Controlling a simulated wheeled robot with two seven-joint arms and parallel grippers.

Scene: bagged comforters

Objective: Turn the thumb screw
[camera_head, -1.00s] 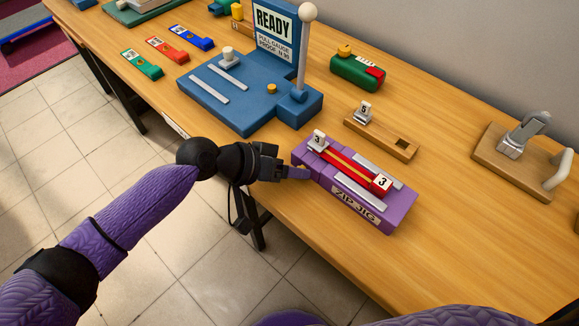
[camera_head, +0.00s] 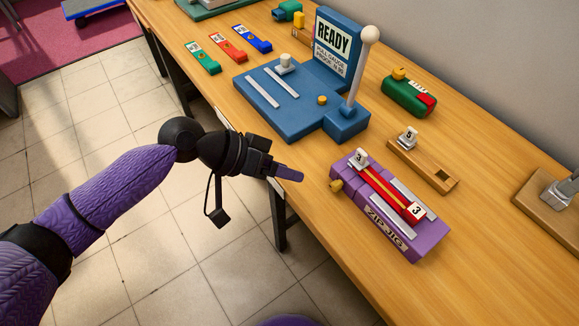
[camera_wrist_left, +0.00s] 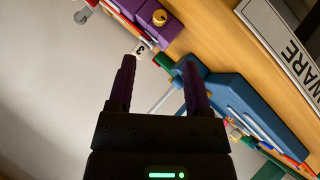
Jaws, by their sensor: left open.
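The purple ZIP JIG (camera_head: 380,225) sits near the table's front edge. It holds a red strip (camera_head: 388,190) with a white tag marked 3 at each end. A brass-yellow thumb screw (camera_head: 336,185) sticks out of its left end; in the left wrist view the yellow knob (camera_wrist_left: 159,17) shows at the top, beyond the fingers. My left gripper (camera_head: 290,174) is open and empty. Its purple fingers are left of the thumb screw, apart from it, by the table edge. In the left wrist view the open fingers (camera_wrist_left: 159,70) have nothing between them. My right gripper is out of view.
A blue gauge stand (camera_head: 300,95) with a READY sign and a white-knobbed lever stands behind. A wooden block (camera_head: 423,165) with a tag and a green-red item (camera_head: 409,97) stand behind the jig. Coloured tags lie at the back left. Table between gripper and jig is clear.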

